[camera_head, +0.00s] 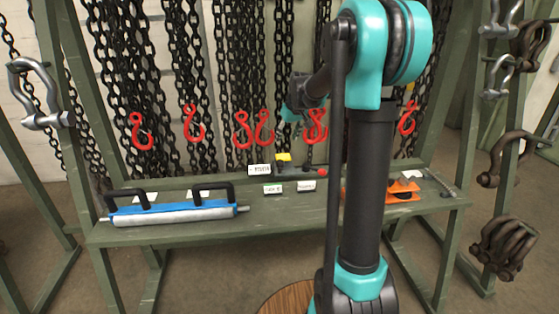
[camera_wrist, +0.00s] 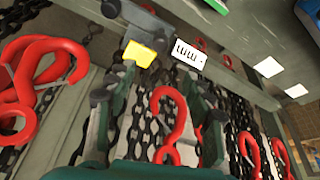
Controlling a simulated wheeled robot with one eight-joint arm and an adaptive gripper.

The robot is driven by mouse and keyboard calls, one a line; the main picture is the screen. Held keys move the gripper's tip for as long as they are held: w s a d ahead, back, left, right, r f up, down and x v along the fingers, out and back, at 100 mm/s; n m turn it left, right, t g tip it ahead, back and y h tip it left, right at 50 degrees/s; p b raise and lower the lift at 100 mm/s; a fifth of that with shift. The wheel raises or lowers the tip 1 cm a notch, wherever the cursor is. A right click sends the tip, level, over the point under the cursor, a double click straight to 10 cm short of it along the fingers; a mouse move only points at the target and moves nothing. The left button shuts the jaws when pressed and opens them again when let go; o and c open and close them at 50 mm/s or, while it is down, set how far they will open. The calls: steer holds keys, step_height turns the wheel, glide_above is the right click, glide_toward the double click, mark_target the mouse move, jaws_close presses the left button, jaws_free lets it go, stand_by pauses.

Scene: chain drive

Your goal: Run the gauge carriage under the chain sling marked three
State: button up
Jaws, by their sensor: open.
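A dark grey device with a yellow block (camera_head: 284,157) and a red end (camera_head: 322,171) sits on the green bench; it looks like the gauge carriage, but I cannot be sure. The yellow block (camera_wrist: 140,53) also shows in the wrist view, beside a white card (camera_wrist: 188,53) with dark marks. My gripper (camera_wrist: 158,85) is open and empty, with the yellow block just beyond its fingertips. Several chains with red hooks hang behind the bench; one hook (camera_wrist: 168,125) shows between my fingers. I cannot tell which sling is marked three. My arm hides part of the head view.
A blue and silver bar with black handles (camera_head: 180,211) lies at the bench's left. An orange tool (camera_head: 380,190) lies at the right. Small label cards (camera_head: 272,188) stand along the green bench (camera_head: 290,208). Shackles (camera_head: 505,245) hang on the right frame.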

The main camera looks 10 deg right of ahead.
mark_target(280, 161)
steer(key=x, duration=1.5)
steer(key=shift+w+f, duration=0.1)
steer(key=shift+f, duration=0.2)
jaws_close()
